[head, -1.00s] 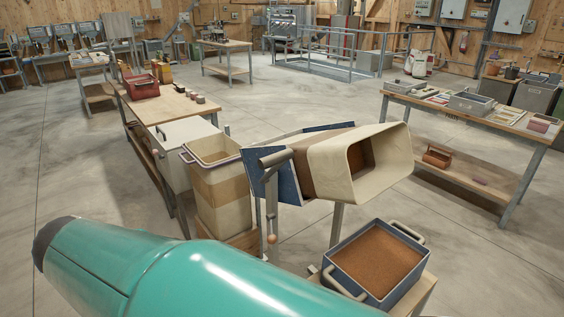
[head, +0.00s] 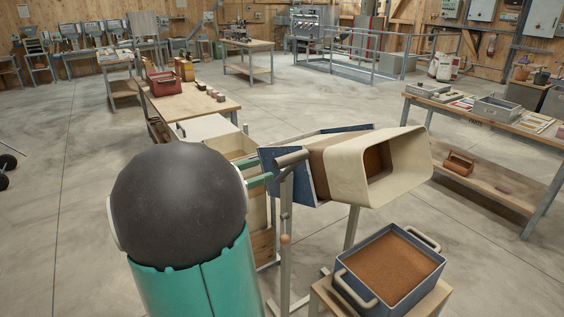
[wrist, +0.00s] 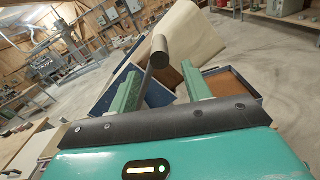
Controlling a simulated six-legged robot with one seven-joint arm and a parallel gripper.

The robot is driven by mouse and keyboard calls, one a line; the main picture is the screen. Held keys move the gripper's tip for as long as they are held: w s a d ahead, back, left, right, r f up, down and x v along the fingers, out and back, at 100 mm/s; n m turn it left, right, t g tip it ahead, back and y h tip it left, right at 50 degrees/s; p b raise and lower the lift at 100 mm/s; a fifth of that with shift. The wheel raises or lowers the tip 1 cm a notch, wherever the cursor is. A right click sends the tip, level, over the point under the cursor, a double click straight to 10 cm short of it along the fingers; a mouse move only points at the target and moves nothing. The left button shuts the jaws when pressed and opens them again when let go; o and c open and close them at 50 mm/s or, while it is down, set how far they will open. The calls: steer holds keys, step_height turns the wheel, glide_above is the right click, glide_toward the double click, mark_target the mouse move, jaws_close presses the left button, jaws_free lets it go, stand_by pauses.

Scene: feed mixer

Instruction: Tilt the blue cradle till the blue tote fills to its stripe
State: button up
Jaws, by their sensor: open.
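The blue cradle (head: 281,178) holds a cream bin (head: 372,186) on its side, its mouth pointing right and brown feed inside. The cradle's grey lever handle (head: 292,157) is at its left; its round end shows in the wrist view (wrist: 159,48). The blue tote (head: 348,262) stands upright below the mouth, with brown feed (head: 391,268) a little below its rim. I cannot make out its stripe. My gripper (head: 262,170) is open beside the handle. In the wrist view my gripper (wrist: 161,84) has its green fingers apart, with the handle between and beyond them; I see no contact.
The tote rests on a small wooden stand (head: 325,293). A long bench (head: 490,118) stands at right. Floor between is clear.

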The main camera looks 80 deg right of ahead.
mark_target(284, 161)
steer(key=x, duration=0.8)
steer(key=shift+s+d, duration=0.15)
steer(key=shift+d, duration=0.05)
steer(key=shift+c, duration=0.2)
jaws_close()
